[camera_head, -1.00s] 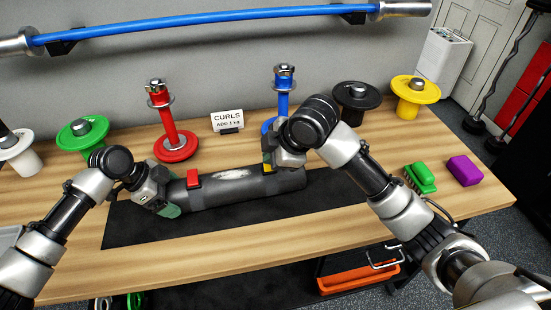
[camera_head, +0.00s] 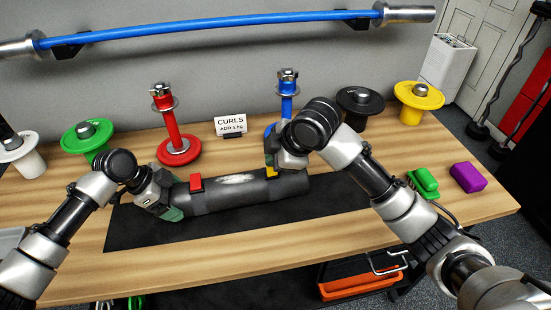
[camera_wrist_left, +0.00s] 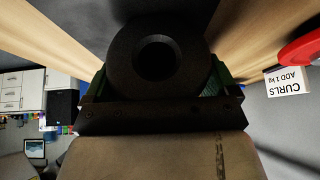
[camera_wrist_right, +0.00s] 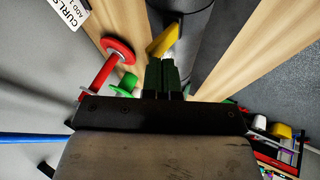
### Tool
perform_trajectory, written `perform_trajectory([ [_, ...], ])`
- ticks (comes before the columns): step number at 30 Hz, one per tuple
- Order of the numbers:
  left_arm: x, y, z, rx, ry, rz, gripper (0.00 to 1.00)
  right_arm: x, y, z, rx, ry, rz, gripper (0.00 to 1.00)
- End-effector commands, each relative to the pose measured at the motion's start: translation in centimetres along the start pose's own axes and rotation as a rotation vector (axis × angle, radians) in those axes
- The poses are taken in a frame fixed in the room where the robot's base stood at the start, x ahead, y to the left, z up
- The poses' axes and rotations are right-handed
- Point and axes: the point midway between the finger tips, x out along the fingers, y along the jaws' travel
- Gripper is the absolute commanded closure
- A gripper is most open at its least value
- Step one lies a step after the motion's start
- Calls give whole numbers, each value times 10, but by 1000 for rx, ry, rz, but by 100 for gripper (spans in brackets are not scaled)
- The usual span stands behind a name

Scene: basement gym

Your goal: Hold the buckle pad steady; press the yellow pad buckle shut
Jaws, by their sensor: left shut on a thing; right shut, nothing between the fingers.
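The buckle pad (camera_head: 225,191) is a dark grey roll with a pale worn patch, lying on the black mat (camera_head: 130,235). It has a red buckle (camera_head: 196,183) toward its left end and a yellow buckle (camera_head: 270,172) toward its right end. My left gripper (camera_head: 172,212) is shut on the pad's left end; the left wrist view shows the round end with its hole (camera_wrist_left: 156,57) between the fingers. My right gripper (camera_head: 287,163) is at the yellow buckle, shut and empty. In the right wrist view its closed green fingertips (camera_wrist_right: 162,70) are right by the yellow buckle (camera_wrist_right: 163,41), which looks tilted up; contact is unclear.
A red post (camera_head: 172,130) and a blue post (camera_head: 287,95) stand behind the pad, with a "CURLS" card (camera_head: 230,124) between. Green (camera_head: 424,182) and purple (camera_head: 467,177) blocks lie at the right. A blue bar (camera_head: 210,30) hangs above. The front table strip is clear.

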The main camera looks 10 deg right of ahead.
Motion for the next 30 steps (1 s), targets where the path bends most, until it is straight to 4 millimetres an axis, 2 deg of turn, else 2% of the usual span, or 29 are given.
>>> perform_trajectory([
  [1, 12, 6, 7, -8, -14, 22, 43, 2, 0, 1, 0, 0, 0, 100],
  [16, 12, 6, 7, -8, -15, 22, 43, 6, 13, 0, 18, -8, -44, 100],
  [21, 12, 6, 8, -8, -15, 22, 43, 11, 20, 1, 48, -22, -127, 100],
  [30, 12, 6, 8, -8, -15, 22, 43, 24, 32, 4, 48, -22, -126, 100],
])
